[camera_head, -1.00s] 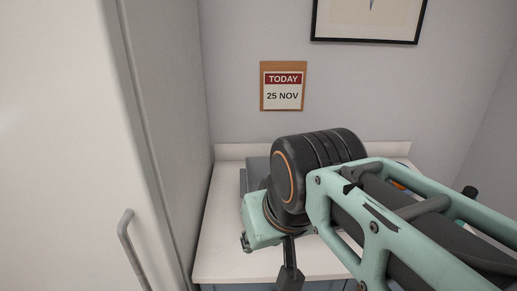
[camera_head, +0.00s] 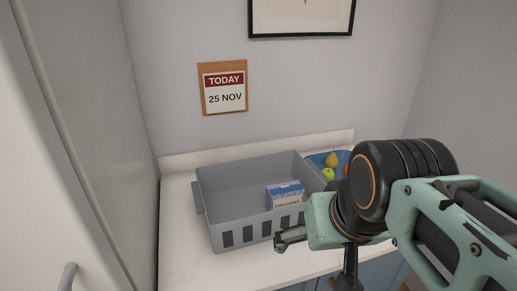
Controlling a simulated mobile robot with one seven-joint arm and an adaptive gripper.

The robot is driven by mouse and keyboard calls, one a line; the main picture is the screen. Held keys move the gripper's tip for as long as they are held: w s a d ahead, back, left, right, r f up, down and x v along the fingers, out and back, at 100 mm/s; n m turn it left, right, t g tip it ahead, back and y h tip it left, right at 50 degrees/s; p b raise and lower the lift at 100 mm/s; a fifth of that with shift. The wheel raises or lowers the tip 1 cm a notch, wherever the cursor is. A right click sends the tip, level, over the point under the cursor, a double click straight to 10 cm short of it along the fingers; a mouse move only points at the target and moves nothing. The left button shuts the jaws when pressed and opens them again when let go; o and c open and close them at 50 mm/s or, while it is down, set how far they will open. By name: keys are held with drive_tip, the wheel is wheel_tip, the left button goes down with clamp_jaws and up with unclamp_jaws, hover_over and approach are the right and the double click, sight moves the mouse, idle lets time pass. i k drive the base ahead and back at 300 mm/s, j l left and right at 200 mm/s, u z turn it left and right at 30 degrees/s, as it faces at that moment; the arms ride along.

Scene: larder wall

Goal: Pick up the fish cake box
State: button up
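The fish cake box (camera_head: 285,195) is a small blue and white carton with lettering on its front. It stands inside a grey crate (camera_head: 232,234), near the crate's right front part. Its lower part is hidden by the crate's slotted front wall. My gripper (camera_head: 281,243) is just in front of the crate's front wall, below and apart from the box. One dark finger points left at the crate and another dark part hangs lower down. My arm hides much of the gripper, so I cannot tell how far it is open.
A blue bowl (camera_head: 316,158) with green and orange fruit stands right of the crate, partly behind my arm. The white counter (camera_head: 185,262) is clear at front left. A tall cabinet with a handle (camera_head: 68,277) stands at left. A calendar (camera_head: 224,88) hangs on the wall.

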sight(289, 193)
drive_tip(key=i+l+u, duration=0.25)
drive_tip(key=l, duration=0.3)
drive_tip(key=l+u, duration=0.2)
drive_tip(key=l, duration=0.35)
drive_tip(key=l+u, duration=0.25)
drive_tip(key=l, duration=0.35)
drive_tip(key=k+z, duration=0.1)
drive_tip(key=i+l+u, duration=0.15)
